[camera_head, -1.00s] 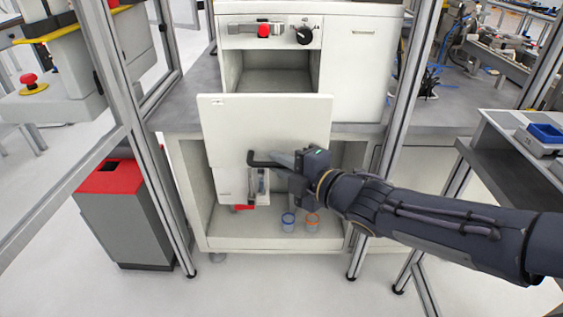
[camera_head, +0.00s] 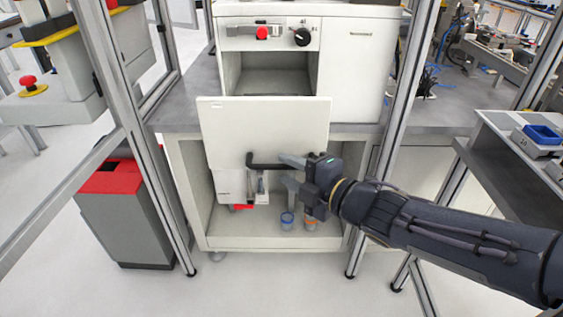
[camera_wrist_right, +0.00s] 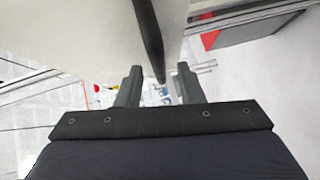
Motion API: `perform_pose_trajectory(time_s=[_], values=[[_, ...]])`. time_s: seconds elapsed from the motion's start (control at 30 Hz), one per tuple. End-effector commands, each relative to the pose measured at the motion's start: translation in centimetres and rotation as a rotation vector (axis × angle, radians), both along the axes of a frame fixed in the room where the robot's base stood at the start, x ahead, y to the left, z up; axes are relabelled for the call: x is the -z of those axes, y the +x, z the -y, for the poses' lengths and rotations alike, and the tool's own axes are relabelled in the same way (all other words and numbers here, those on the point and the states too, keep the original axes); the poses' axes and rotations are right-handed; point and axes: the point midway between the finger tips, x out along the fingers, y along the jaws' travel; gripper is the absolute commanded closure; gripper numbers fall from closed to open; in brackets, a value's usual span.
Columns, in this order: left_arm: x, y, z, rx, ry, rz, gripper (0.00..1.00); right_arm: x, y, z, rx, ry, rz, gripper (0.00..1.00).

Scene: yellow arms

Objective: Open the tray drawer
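The tray drawer's white front panel (camera_head: 265,120) stands out in front of the machine, with the open compartment (camera_head: 270,75) visible behind and above it. Its dark bar handle (camera_head: 265,166) shows on the lower part of the panel. My right gripper (camera_head: 287,171) is at the right end of the handle, with its two fingers spread apart. In the right wrist view the gripper (camera_wrist_right: 157,85) is open, and the dark handle (camera_wrist_right: 148,35) runs down to the gap between the fingertips; I cannot tell whether they touch. My left gripper is not in view.
A knob and red button sit on the machine's control panel (camera_head: 270,36). Below is an open cabinet (camera_head: 230,240) with a blue-rimmed cup (camera_head: 287,221) and an orange-rimmed cup (camera_head: 311,224). Metal frame posts (camera_head: 385,150) stand on both sides. A red-topped bin (camera_head: 115,215) is at left.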

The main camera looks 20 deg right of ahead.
Motion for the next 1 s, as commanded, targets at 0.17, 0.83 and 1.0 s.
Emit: perform_pose_trajectory(time_s=[0.17,0.83,1.0], values=[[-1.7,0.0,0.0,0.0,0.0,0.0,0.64,-0.9,-2.6,1.6,0.004,-0.002,0.003,0.66],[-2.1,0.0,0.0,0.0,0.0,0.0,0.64,-0.7,-4.2,2.4,0.002,0.002,-0.002,0.66],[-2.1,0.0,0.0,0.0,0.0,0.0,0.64,-0.6,-3.9,5.0,0.17,0.101,-0.093,0.66]])
